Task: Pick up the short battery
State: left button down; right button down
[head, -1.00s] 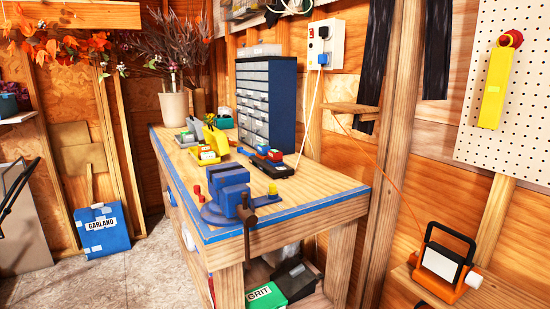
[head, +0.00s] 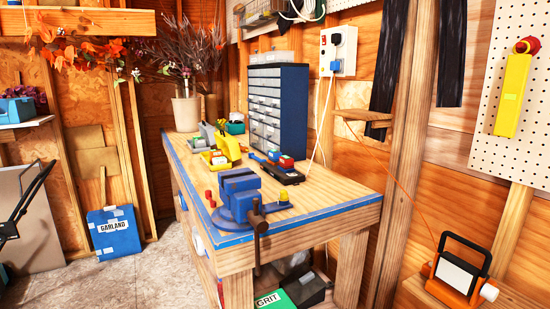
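On the workbench (head: 320,207), a low black holder (head: 291,179) lies near the right edge, in front of the drawer cabinet. Small blocks with red (head: 286,160) and blue (head: 272,155) parts sit on it and look like batteries. They are too small here to tell which is the short one. Neither of my grippers is in view.
A blue vise (head: 240,197) stands at the bench's near corner. Yellow (head: 229,147) and other small bins stand behind it. A blue drawer cabinet (head: 292,100) and a potted plant (head: 186,112) are farther back. Open floor (head: 140,275) lies left of the bench.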

aim_at(273, 156)
jog(key=i+j, duration=0.1)
jog(key=j, duration=0.3)
jog(key=i+j, duration=0.15)
jog(key=j, duration=0.25)
jog(key=i+j, duration=0.1)
jog(key=j, duration=0.3)
jog(key=i+j, duration=0.15)
jog(key=j, duration=0.25)
jog(key=i+j, duration=0.1)
jog(key=j, duration=0.3)
jog(key=i+j, duration=0.15)
jog(key=j, duration=0.25)
jog(key=i+j, duration=0.1)
jog(key=j, duration=0.3)
jog(key=j+u, duration=0.05)
